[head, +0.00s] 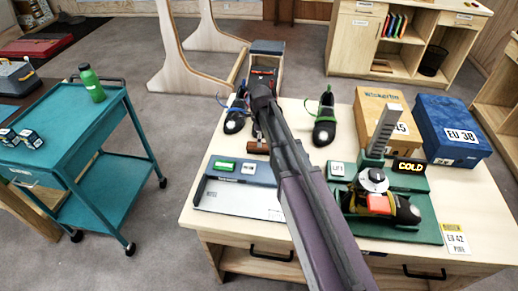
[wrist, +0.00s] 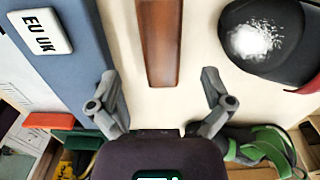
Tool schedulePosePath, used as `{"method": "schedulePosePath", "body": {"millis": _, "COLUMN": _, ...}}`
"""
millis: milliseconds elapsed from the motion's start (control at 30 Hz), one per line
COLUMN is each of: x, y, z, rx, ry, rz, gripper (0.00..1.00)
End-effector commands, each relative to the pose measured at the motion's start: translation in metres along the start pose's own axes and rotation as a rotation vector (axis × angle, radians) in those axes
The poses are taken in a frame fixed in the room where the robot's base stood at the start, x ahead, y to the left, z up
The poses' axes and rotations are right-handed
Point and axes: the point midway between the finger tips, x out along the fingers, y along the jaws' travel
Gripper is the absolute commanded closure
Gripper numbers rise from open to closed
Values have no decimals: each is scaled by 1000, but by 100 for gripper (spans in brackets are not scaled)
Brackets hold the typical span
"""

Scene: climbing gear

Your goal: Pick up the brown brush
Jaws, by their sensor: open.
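The brown brush (head: 257,147) lies on the wooden table, just behind the blue-grey sizing board; my arm partly covers it in the head view. In the wrist view the brush (wrist: 160,40) is a long brown bar running up out of the frame. My gripper (wrist: 160,85) is open and empty, with one finger on each side of the brush's line. The brush's near end lies slightly ahead of the fingertips, and nothing touches it. In the head view my arm hides most of the gripper.
The sizing board (head: 240,170) with an EU UK label (wrist: 40,31) is close left of the brush. A black shoe (wrist: 262,38) with a white patch and a green-trimmed shoe (head: 325,120) are near. Boxes (head: 450,130) and a green stand (head: 420,210) fill the table's right side.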

Motion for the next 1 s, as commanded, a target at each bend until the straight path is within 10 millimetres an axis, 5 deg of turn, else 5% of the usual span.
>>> {"method": "schedulePosePath", "body": {"millis": 700, "x": 47, "y": -3, "z": -2, "rx": 0, "ry": 0, "rz": 0, "gripper": 0}}
{"method": "schedulePosePath", "body": {"millis": 1000, "x": 52, "y": -3, "z": -1, "rx": 0, "ry": 0, "rz": 0, "gripper": 0}}
